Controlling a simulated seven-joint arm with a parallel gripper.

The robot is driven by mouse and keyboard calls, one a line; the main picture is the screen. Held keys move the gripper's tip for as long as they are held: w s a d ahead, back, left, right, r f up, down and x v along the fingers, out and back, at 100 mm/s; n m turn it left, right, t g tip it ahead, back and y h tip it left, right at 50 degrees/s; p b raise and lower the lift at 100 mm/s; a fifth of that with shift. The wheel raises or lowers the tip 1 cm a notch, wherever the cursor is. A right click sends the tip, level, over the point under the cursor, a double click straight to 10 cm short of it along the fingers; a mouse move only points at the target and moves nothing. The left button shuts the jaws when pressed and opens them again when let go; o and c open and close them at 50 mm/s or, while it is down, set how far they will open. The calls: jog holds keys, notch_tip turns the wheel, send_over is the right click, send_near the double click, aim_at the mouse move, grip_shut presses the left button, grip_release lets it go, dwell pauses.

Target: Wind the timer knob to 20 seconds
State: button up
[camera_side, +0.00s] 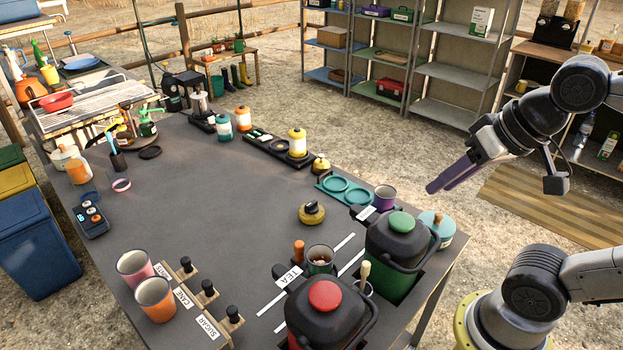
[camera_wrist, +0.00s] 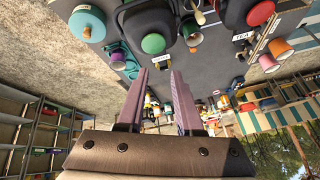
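A round brass-coloured piece with a black knob (camera_side: 312,213) sits on the dark worktop, right of its middle in the side view; it looks like the timer. Its markings are too small to read, so its setting cannot be told. I cannot pick it out for sure in the wrist view. My gripper (camera_side: 440,187) is in the air to the right, beyond the table's right edge, well apart from the knob. In the wrist view my gripper (camera_wrist: 159,73) has its two purple fingers apart with nothing between them.
A purple cup (camera_side: 384,198), a green-lidded urn (camera_side: 400,240) and a teal tin (camera_side: 437,230) stand between my gripper and the table's middle. A red-lidded urn (camera_side: 325,308) and a dark mug (camera_side: 320,259) stand nearer the front. The worktop's centre (camera_side: 220,210) is clear.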

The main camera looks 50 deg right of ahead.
jog(key=w+r+m, duration=0.3)
jog(key=w+m, duration=0.1)
jog(key=w, duration=0.1)
jog(key=m+g, duration=0.6)
jog(key=m, duration=0.4)
send_over(311, 203)
notch_tip(311, 203, down, 18)
jog(key=shift+f, duration=3.05)
jog(key=shift+f, duration=1.15)
jog(key=c, duration=0.4)
